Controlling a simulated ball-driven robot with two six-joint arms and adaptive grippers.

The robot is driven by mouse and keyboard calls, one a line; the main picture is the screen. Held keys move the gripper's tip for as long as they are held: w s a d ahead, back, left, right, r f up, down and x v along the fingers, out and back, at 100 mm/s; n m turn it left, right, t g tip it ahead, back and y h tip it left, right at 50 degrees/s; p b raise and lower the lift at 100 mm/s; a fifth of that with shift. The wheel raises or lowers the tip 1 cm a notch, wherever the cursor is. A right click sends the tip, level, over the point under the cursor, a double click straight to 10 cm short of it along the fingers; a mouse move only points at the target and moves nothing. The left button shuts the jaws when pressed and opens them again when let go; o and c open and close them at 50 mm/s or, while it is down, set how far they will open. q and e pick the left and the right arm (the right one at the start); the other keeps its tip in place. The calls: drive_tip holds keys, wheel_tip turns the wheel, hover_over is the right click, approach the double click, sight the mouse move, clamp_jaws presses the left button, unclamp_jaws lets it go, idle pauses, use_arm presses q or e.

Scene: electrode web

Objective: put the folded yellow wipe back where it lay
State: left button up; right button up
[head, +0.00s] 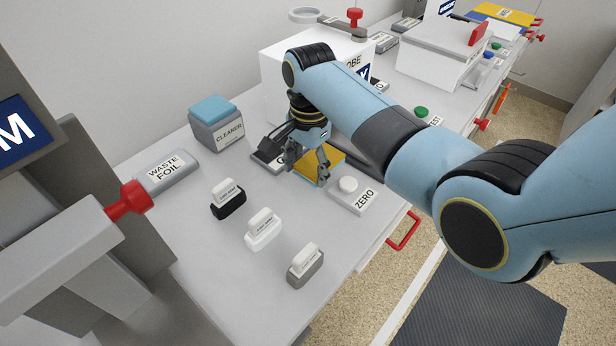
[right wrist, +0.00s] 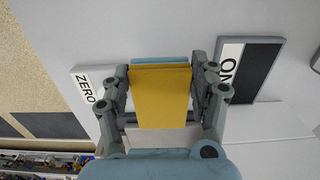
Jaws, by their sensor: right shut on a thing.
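The folded yellow wipe (right wrist: 160,95) is between the two fingers of my right gripper (right wrist: 160,75), which is shut on it. A light blue strip (right wrist: 160,61) shows along the wipe's far edge; I cannot tell if it belongs to the wipe. In the head view the right gripper (head: 308,172) points down at the bench, between the ZERO block and a dark labelled plate, with the yellow wipe (head: 304,166) partly hidden by the fingers. I cannot tell whether the wipe touches the bench. My left gripper is not in view.
The ZERO block (head: 355,195) stands close on the right. The dark plate (head: 266,161) is close on the left, and the cleaner block (head: 216,124) stands beyond it. Several small stamp-like blocks stand nearer on the bench. The white box (head: 272,85) is behind.

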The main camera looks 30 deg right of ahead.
sight(308, 170)
drive_tip(key=shift+f, duration=1.7)
drive_tip(key=shift+f, duration=0.15)
drive_tip(key=o, duration=1.1)
drive_tip(key=shift+r, duration=0.45)
drive_tip(key=r, duration=1.1)
drive_tip(key=shift+d+r+p, duration=0.2)
drive_tip(key=shift+r+p, duration=0.05)
drive_tip(key=shift+p, duration=0.05)
